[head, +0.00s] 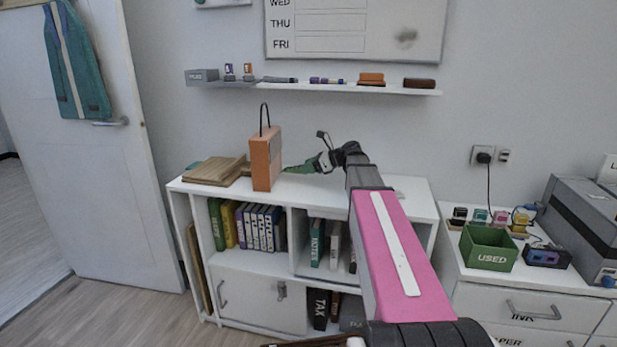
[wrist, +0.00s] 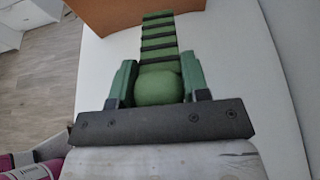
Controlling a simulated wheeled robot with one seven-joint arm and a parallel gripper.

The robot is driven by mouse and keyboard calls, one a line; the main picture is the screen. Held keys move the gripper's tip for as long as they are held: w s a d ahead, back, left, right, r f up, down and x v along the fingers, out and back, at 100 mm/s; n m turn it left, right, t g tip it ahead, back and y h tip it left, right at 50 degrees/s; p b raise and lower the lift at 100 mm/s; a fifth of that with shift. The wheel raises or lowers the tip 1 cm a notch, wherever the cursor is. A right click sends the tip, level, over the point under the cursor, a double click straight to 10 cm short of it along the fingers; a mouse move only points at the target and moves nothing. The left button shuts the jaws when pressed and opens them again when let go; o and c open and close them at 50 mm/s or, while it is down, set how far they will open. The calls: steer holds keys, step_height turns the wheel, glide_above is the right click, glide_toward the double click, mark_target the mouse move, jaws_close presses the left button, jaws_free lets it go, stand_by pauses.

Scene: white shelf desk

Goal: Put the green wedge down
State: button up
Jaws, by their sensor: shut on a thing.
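The green wedge (wrist: 160,45) is ribbed, with a rounded near end, and sits between the two fingers of my gripper (wrist: 158,85) in the wrist view. The fingers are shut on its rounded end. In the head view the wedge (head: 300,168) is a small green shape over the white shelf desk top (head: 325,198), just right of an orange box-like thing with a black handle (head: 264,160). My gripper (head: 322,163) is at its right end. I cannot tell whether the wedge touches the desk top.
Flat wooden boards (head: 213,170) lie on the left of the desk top. The desk top's front middle is clear. A wall shelf (head: 310,88) with small items hangs above. A green bin (head: 488,248) stands on the right cabinet.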

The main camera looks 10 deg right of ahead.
mark_target(308, 183)
steer(key=shift+w+a+f, duration=0.1)
steer(key=shift+f, duration=0.95)
steer(key=shift+w+f, duration=0.1)
steer(key=shift+f, duration=0.9)
steer(key=shift+f, duration=0.15)
steer(key=o, duration=1)
steer(key=shift+o, duration=0.2)
